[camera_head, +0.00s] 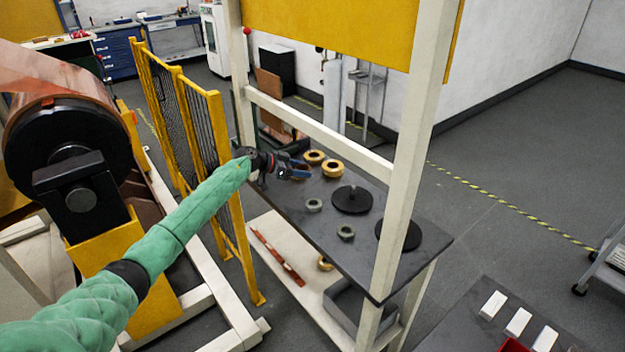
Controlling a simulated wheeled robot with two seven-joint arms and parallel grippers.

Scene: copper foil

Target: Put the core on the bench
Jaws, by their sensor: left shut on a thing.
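My left arm comes in from the lower left in a green sleeve. Its gripper (294,170) is over the far left part of the dark-topped bench (288,201), shut on what I take to be the core. The held thing is too small and covered to make out clearly. Two tan ring-shaped cores, one farther back (314,157) and one to the right (333,168), show close to the fingertips. I cannot tell whether either touches the gripper or the bench. My right gripper is not in view.
Grey-green rings (313,205) and black discs (352,198) occupy the bench top. A white post (414,140) and crossbar (310,128) frame it. A yellow mesh fence (222,150) and a copper foil roll machine (65,135) stand left. A dark table is at lower right.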

